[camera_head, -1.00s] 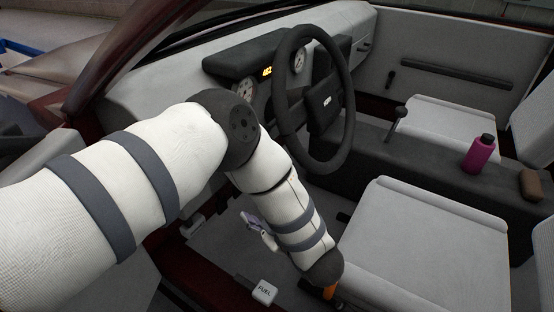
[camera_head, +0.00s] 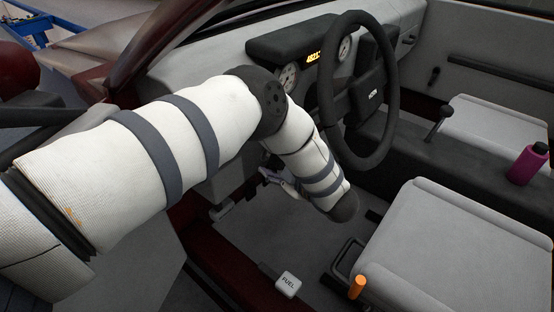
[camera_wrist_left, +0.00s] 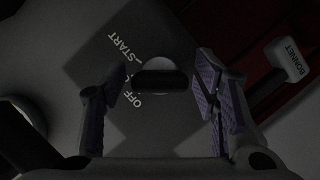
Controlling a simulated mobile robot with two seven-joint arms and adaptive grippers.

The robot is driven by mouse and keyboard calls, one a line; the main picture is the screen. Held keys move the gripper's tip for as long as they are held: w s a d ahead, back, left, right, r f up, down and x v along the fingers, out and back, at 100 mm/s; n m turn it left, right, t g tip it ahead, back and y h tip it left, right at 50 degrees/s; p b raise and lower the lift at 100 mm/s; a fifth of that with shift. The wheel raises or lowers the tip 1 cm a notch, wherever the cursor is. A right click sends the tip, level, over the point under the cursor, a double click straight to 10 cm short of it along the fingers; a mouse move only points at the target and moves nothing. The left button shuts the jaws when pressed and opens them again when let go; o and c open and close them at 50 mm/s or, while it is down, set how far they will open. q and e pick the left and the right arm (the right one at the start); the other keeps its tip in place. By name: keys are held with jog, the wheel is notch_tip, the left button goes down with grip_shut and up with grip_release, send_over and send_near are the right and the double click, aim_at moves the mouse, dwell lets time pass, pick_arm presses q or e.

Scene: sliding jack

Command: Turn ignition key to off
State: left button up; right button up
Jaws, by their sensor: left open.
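The ignition key shows in the left wrist view as a dark bar-shaped handle (camera_wrist_left: 160,81) in front of a pale round plate. White START and OFF labels (camera_wrist_left: 128,70) stand to its left on a dark panel. My left gripper (camera_wrist_left: 160,88) is open, with one purple-padded finger on each side of the key. Whether a finger touches it I cannot tell. In the head view the left gripper (camera_head: 279,180) is partly hidden by my left arm, below the dashboard, and the key is hidden. My right gripper is not in view.
The steering wheel (camera_head: 393,105) stands close to my left arm. A BONNET lever (camera_wrist_left: 291,62) is to the right in the wrist view. A FUEL lever (camera_head: 288,282), an orange handle (camera_head: 357,287) and the seat (camera_head: 460,245) lie lower. The footwell floor is open.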

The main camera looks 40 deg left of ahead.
pick_arm(q)
jog(key=c, duration=1.2)
jog(key=shift+o, duration=0.2)
jog(key=n+t, duration=0.1)
jog(key=n, duration=0.2)
jog(key=shift+t+y+p, duration=0.3)
jog(key=shift+y+p, duration=0.05)
jog(key=shift+y, duration=0.05)
jog(key=shift+f+n+t+y, duration=0.15)
jog(key=shift+n+t+y, duration=0.4)
jog(key=shift+n, duration=1.15)
jog(key=o, duration=1.2)
jog(key=shift+c, duration=0.2)
